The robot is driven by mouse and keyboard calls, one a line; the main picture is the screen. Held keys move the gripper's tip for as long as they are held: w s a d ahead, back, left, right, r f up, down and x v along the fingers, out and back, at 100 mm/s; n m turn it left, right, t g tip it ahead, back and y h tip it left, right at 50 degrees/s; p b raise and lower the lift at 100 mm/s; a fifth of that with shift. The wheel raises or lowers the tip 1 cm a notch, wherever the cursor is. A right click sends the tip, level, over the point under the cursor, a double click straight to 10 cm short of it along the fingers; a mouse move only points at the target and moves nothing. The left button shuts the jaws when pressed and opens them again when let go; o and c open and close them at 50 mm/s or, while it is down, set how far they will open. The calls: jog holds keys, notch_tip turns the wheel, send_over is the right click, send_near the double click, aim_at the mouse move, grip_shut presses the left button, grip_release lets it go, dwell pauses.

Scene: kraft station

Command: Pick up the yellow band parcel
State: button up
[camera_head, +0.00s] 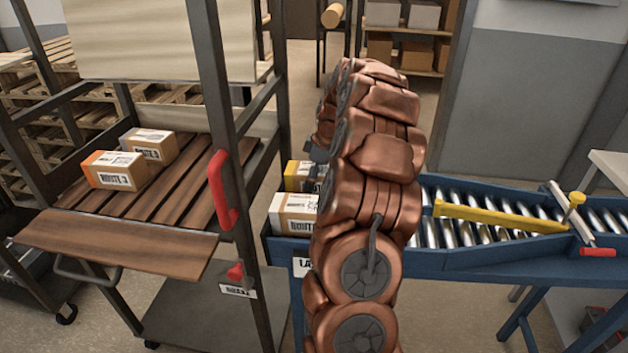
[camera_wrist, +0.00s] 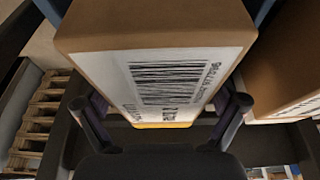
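The yellow band parcel (camera_head: 299,176) is a brown box at the left end of the blue roller conveyor, partly hidden behind my copper arm. In the wrist view a brown parcel with a white barcode label (camera_wrist: 170,82) fills the middle, and a yellow strip shows at its lower edge. My gripper (camera_wrist: 163,108) has its two dark fingers spread, one on each side of this parcel. I see no clear contact between fingers and parcel. In the head view the gripper is mostly hidden by the arm.
Another parcel (camera_head: 293,214) stands in front of it on the conveyor (camera_head: 480,262); a neighbouring box (camera_wrist: 288,65) is close on the right in the wrist view. A yellow bar (camera_head: 500,217) lies across the rollers. Two parcels sit on a wooden-slatted rack (camera_head: 120,238) at left.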

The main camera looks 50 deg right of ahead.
jog(key=c, duration=1.2)
jog(key=shift+r, duration=0.1)
jog(key=shift+c, duration=0.2)
notch_tip(320, 180, up, 10)
jog(key=shift+f+b, duration=0.1)
jog(key=shift+b, duration=0.35)
